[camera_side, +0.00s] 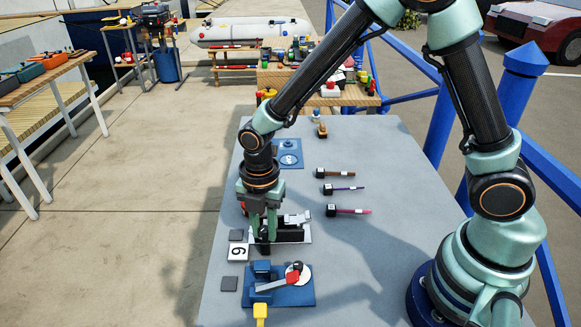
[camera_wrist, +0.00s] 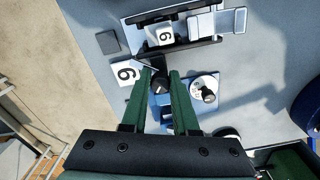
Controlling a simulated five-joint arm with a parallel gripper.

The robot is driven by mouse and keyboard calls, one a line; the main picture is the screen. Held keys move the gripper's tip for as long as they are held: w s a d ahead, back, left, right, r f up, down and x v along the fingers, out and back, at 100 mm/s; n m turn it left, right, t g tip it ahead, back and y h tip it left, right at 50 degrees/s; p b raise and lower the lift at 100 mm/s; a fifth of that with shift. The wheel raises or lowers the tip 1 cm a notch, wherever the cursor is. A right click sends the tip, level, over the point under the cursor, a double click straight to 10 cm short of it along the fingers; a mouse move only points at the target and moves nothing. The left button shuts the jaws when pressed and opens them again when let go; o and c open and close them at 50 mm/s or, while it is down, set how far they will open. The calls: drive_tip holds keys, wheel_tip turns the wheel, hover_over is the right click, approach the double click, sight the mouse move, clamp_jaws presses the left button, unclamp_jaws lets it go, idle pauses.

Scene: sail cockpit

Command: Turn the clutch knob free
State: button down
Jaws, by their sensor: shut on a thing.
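My gripper (camera_side: 262,235) points down, and its two green fingers also show in the wrist view (camera_wrist: 162,78). It is shut on the small black clutch knob (camera_wrist: 160,86), which has a pale mark on top and sits between the fingertips. In the side view the fingers mostly hide the knob. A blue base (camera_side: 307,298) stands just in front of the gripper, with a blue block (camera_side: 262,268), a grey lever and a white disc (camera_side: 297,274) with a red and black knob. The disc also shows right of the fingers in the wrist view (camera_wrist: 205,88).
A black and white fixture (camera_side: 292,232) stands close behind and right of the gripper. A card marked 6 (camera_side: 238,253) and dark square pads (camera_side: 229,284) lie to the left. Several small tools (camera_side: 345,189) lie further back. The table's right middle (camera_side: 400,190) is clear.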

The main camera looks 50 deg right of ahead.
sight(264, 228)
drive_tip(key=n, duration=0.3)
drive_tip(key=shift+s+a+f, duration=0.1)
drive_tip(key=shift+s+f, duration=0.05)
drive_tip(key=shift+f, duration=0.05)
drive_tip(key=n, duration=0.4)
drive_tip(key=c, duration=1)
unclamp_jaws()
drive_tip(key=shift+r, duration=3.65)
drive_tip(key=s+d+r+m+t, duration=0.2)
drive_tip(key=d+r+m, duration=0.5)
drive_tip(key=m, duration=0.8)
drive_tip(key=s+d+r+m+t, duration=0.3)
drive_tip(key=d+r+m, duration=0.3)
drive_tip(key=m, duration=0.9)
drive_tip(key=shift+s+d+r+t, duration=0.35)
drive_tip(key=shift+s+d, duration=0.2)
drive_tip(key=shift+s, duration=0.35)
